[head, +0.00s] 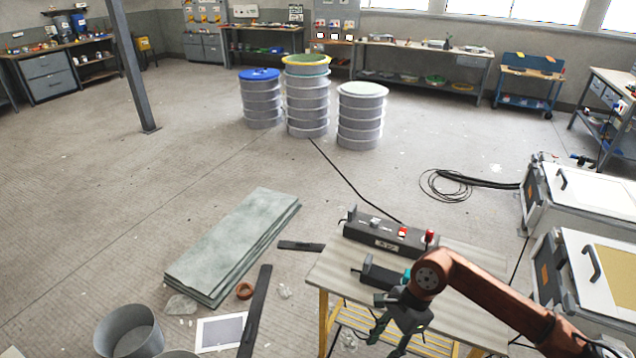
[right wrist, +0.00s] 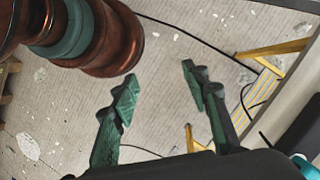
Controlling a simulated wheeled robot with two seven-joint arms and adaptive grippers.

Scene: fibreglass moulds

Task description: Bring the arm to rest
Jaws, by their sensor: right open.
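My right arm comes in from the lower right in the head view. Its gripper (head: 375,338) hangs over the front left edge of the small table (head: 460,268), fingers pointing down. In the right wrist view the two green fingers of this gripper (right wrist: 160,85) are spread apart, with only the floor and a black cable between and beyond them. It holds nothing. My left gripper does not show in either view.
White-lidded machines (head: 590,185) stand at the right. A stack of grey-green sheets (head: 235,240) and a grey bucket (head: 128,332) are on the floor at left. The floor beyond is mostly free.

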